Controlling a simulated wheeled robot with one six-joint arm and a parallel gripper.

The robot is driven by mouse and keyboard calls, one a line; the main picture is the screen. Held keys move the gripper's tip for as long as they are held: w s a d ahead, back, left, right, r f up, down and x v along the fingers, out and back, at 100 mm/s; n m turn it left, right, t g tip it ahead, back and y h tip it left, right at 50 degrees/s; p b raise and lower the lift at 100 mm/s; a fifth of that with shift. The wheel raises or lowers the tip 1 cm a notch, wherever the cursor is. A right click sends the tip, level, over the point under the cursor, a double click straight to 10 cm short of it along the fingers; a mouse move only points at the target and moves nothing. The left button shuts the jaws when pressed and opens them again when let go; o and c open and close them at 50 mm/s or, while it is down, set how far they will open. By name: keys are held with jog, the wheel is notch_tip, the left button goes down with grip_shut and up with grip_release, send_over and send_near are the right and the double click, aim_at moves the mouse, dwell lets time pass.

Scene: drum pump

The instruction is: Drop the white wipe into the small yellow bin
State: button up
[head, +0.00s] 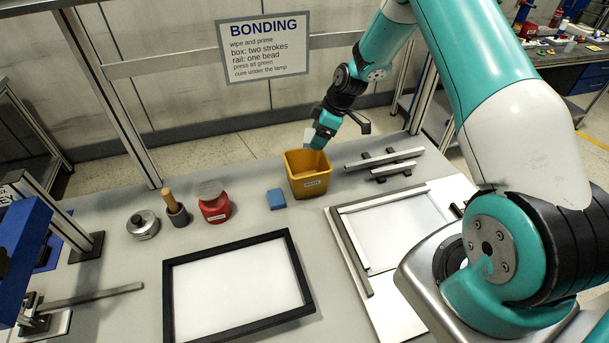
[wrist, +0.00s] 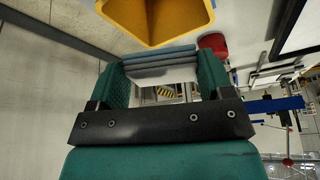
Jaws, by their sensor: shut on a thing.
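The small yellow bin (head: 309,186) stands upright near the back edge of the bench, with a pale label on its front. My gripper (head: 318,141) is above the bin's back rim, tilted downward. It is shut on the white wipe (head: 308,135), which shows as a pale patch beside the fingers. The bin (wrist: 155,22) shows at the top of that view, just beyond the fingertips. The wipe's far side is hidden.
A blue block (head: 276,199) lies left of the bin, beside a red container (head: 213,205). Metal rails (head: 385,165) lie right of the bin. A black-framed panel (head: 238,285) lies in front. A BONDING sign (head: 264,47) hangs behind on a crossbar.

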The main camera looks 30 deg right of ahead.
jog(key=shift+f+b, duration=0.4)
jog(key=shift+f, duration=0.95)
jog(key=o, duration=1)
jog(key=shift+r, duration=0.1)
jog(key=b+v, duration=0.5)
jog(key=v, duration=1.2)
jog(key=shift+r+b, duration=0.15)
jog(key=shift+b, duration=0.2)
